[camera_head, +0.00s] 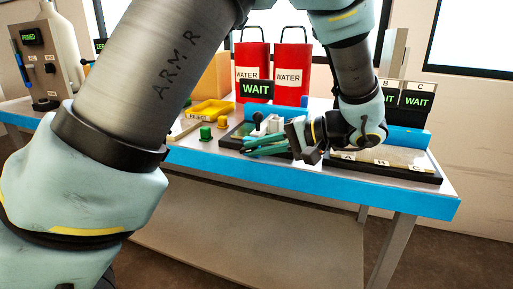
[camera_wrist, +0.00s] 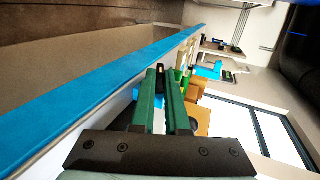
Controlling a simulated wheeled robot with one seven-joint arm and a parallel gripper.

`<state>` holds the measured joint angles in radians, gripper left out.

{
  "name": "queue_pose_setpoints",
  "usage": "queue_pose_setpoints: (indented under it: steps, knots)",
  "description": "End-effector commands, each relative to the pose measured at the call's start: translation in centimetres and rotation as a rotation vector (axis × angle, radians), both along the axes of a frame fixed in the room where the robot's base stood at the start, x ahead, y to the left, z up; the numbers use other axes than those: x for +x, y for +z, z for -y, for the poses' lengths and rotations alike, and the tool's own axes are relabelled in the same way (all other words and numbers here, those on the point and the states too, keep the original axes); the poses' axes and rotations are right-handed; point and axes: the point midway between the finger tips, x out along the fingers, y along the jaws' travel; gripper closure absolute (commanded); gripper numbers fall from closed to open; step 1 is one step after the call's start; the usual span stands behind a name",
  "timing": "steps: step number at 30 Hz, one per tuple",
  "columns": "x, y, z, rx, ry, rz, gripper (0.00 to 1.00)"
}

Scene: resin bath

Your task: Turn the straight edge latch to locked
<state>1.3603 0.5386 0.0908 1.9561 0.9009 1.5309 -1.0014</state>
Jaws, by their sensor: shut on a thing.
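My gripper (camera_head: 250,145) reaches left, low over the bench, at the middle station in the head view. Its green fingers (camera_wrist: 161,72) are close together in the wrist view, shut on a small part taken to be the straight edge latch. That part is mostly hidden between the fingertips, and its turned position cannot be told. White pieces and a black round knob (camera_head: 257,116) stand just behind the fingers at the dark tray (camera_head: 229,142). A WAIT display (camera_head: 256,90) stands above this station.
Two red WATER containers (camera_head: 252,62) stand behind. A yellow tray (camera_head: 210,109) and green button (camera_head: 206,132) sit to the left. A dark-rimmed tray labelled A to C (camera_head: 425,178) lies right, below more WAIT displays (camera_head: 417,101). The blue bench edge (camera_head: 300,184) runs along the front.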

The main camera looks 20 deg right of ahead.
Motion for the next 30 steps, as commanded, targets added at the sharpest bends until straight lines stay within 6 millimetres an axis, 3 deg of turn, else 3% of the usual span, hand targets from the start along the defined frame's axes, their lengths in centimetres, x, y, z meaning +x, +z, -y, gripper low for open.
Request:
queue_pose_setpoints:
  steps: [25, 26, 30]
  knots:
    - [-0.05, -0.38, 0.06, 0.095, 0.001, 0.088, 1.0]
    - [-0.05, -0.38, 0.06, 0.095, 0.001, 0.088, 0.84]
    - [-0.06, -0.38, 0.05, 0.095, 0.001, 0.087, 0.69]
